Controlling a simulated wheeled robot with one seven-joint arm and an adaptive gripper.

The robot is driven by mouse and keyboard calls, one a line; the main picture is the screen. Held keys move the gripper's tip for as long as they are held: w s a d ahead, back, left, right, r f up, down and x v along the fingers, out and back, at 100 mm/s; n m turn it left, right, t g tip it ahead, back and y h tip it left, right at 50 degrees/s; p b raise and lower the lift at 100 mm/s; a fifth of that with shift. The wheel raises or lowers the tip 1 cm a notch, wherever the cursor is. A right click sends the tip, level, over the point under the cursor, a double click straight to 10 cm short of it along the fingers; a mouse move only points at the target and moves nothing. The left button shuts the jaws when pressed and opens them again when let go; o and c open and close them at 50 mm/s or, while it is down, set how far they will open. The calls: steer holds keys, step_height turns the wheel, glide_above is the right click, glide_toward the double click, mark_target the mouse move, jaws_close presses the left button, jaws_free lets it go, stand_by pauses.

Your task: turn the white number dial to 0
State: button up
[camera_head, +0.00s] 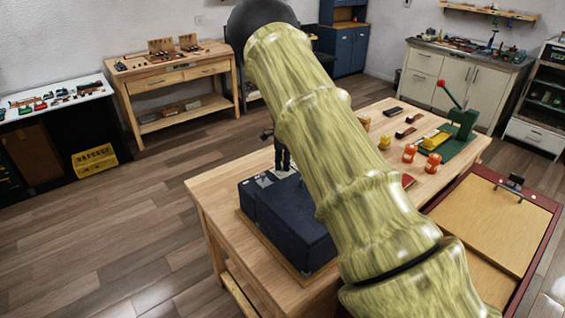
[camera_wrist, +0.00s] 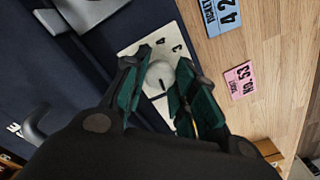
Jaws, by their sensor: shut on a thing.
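The white number dial (camera_wrist: 160,76) is a round knob with a dark mark, on a pale plate (camera_wrist: 150,38) where the figures 4 and 3 show. The rest of its scale is hidden by my fingers. My gripper (camera_wrist: 159,90) has its green pads on either side of the dial and is shut on it. In the head view my gripper (camera_head: 282,160) points down at the back end of the dark blue machine (camera_head: 292,222); the dial cannot be made out there. Which figure the mark points to cannot be told.
A blue ticket (camera_wrist: 222,12) and a pink ticket (camera_wrist: 240,80) lie on the wooden bench beside the machine. Orange jars (camera_head: 410,152) and a green lever press (camera_head: 458,122) stand further right. My arm hides the bench's middle.

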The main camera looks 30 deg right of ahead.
steer(key=shift+w+r, duration=0.1)
steer(key=shift+r, duration=0.1)
stand_by(0.3)
steer(key=o, duration=1.1)
steer(key=shift+c, duration=0.2)
steer(key=shift+f, duration=0.1)
step_height(320, 180, up, 12)
